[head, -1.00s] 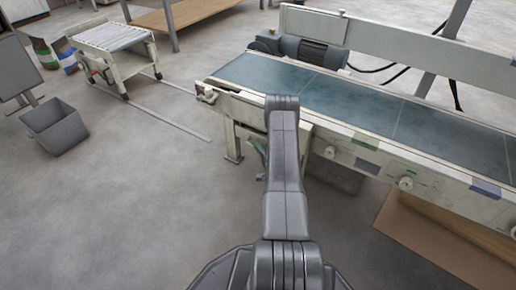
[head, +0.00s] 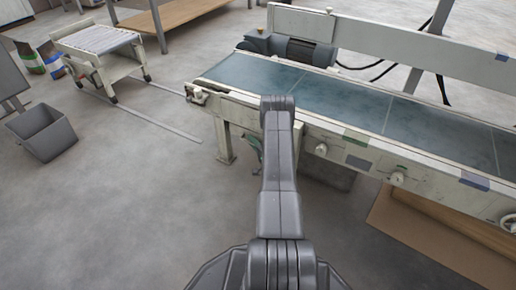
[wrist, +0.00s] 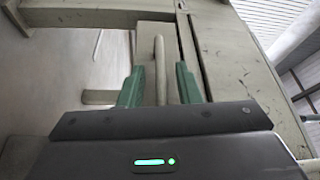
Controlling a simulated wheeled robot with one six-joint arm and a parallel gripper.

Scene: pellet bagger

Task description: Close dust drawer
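In the wrist view my gripper (wrist: 159,86) has two green fingers, standing apart on either side of a pale upright bar that looks like a handle (wrist: 160,62). A gap shows between the bar and each finger. The beige panel (wrist: 228,70) beside the handle may belong to the dust drawer or the machine frame; I cannot tell which. In the head view my arm hides most of the gripper, near the conveyor's left end. The drawer cannot be clearly made out there, nor how far out it stands.
The conveyor (head: 340,98) with its blue-green belt runs across the right, with knobs along its side. A brown board structure (head: 430,225) stands low at the right. A grey bin (head: 42,132) and a roller cart (head: 100,52) stand at the left. The floor between is clear.

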